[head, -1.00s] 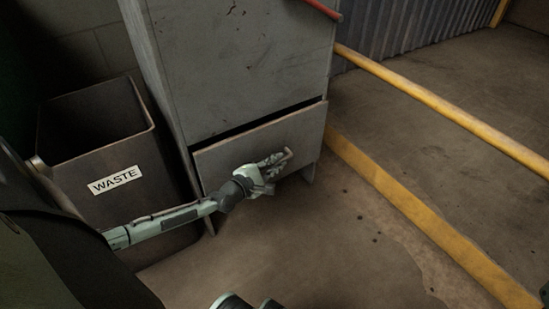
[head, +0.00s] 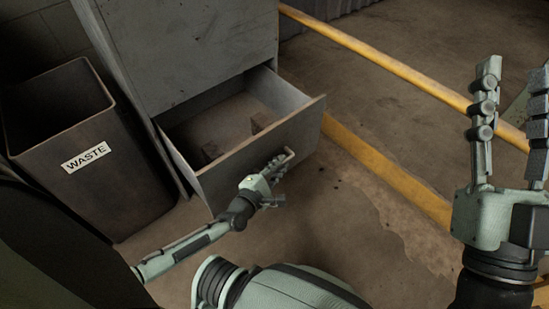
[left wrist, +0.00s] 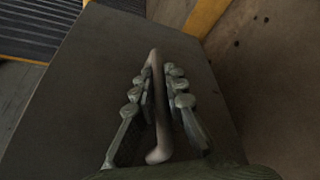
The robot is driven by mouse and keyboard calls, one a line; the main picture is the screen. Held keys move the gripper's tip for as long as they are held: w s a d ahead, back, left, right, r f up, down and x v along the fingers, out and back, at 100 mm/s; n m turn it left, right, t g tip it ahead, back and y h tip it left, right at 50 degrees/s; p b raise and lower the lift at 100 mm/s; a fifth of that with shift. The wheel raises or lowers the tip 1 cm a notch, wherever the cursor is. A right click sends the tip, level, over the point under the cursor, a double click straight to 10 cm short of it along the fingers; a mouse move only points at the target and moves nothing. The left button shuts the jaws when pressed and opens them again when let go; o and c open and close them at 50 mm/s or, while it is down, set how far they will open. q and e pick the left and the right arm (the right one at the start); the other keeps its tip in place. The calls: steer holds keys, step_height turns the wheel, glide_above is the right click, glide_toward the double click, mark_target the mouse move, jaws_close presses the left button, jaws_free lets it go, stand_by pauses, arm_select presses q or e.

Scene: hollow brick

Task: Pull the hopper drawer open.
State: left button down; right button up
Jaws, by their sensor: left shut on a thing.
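The hopper drawer (head: 262,150) stands pulled out from the grey cabinet (head: 185,45), with its inside showing from above. My left gripper (head: 278,168) is at the drawer front. In the left wrist view its two fingers lie on either side of the bar handle (left wrist: 155,100), shut on it. The drawer front (left wrist: 75,90) fills much of that view. My right gripper (head: 510,115) is raised at the right of the head view, its fingers apart and pointing up, with nothing between them.
A dark waste bin (head: 120,185) with a white label stands close to the left of the cabinet. A yellow rail (head: 390,65) runs to the right, above a yellow floor stripe (head: 385,172). The floor (head: 335,225) in front of the drawer is bare.

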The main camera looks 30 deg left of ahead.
arm_select(q)
steer(key=shift+s+d, duration=0.25)
steer(key=shift+d, duration=0.25)
steer(key=c, duration=1.9)
jaws_free()
steer(key=shift+o, duration=0.2)
step_height(320, 180, up, 10)
steer(key=shift+r, duration=0.1)
